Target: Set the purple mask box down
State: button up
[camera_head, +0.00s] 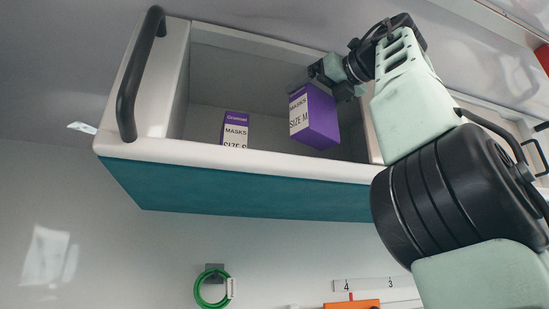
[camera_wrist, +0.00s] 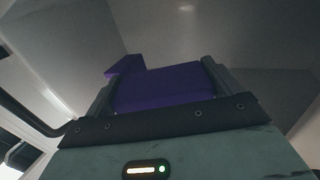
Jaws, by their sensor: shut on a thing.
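A purple and white mask box marked "SIZE M" (camera_head: 318,122) is in my gripper (camera_head: 334,84), at the right part of an open overhead compartment (camera_head: 262,63). The box is tilted, and its purple underside shows. In the wrist view the held box (camera_wrist: 165,88) fills the space between the two fingers of my gripper (camera_wrist: 160,86). A second purple mask box, marked "SIZE S" (camera_head: 235,130), stands inside the compartment to the left, its lower part hidden by the front lip. A purple box (camera_wrist: 125,65) also shows beyond the left finger in the wrist view.
The compartment has a pale front lip (camera_head: 225,158) above a teal panel (camera_head: 240,190). A black handle (camera_head: 138,75) is at its left end. Free room shows between the two boxes. Below hang a green ring (camera_head: 201,291) and an orange item (camera_head: 352,304).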

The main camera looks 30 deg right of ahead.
jog(key=w+d+f+p, duration=0.1)
jog(key=w+d+p, duration=0.1)
jog(key=w+p, duration=0.3)
jog(key=w+d+f+p, duration=0.2)
jog(key=w+p, duration=0.3)
jog(key=w, duration=0.5)
jog(key=shift+w+d+f, duration=0.25)
jog(key=shift+w, duration=0.1)
jog(key=shift+f, duration=0.2)
jog(key=o, duration=1.1)
jog(key=shift+c, duration=0.2)
jog(key=s+b, duration=0.3)
jog(key=s, duration=0.4)
jog(key=shift+s+d+r+b, duration=0.2)
jog(key=shift+d+b, duration=0.2)
jog(key=shift+s, duration=0.1)
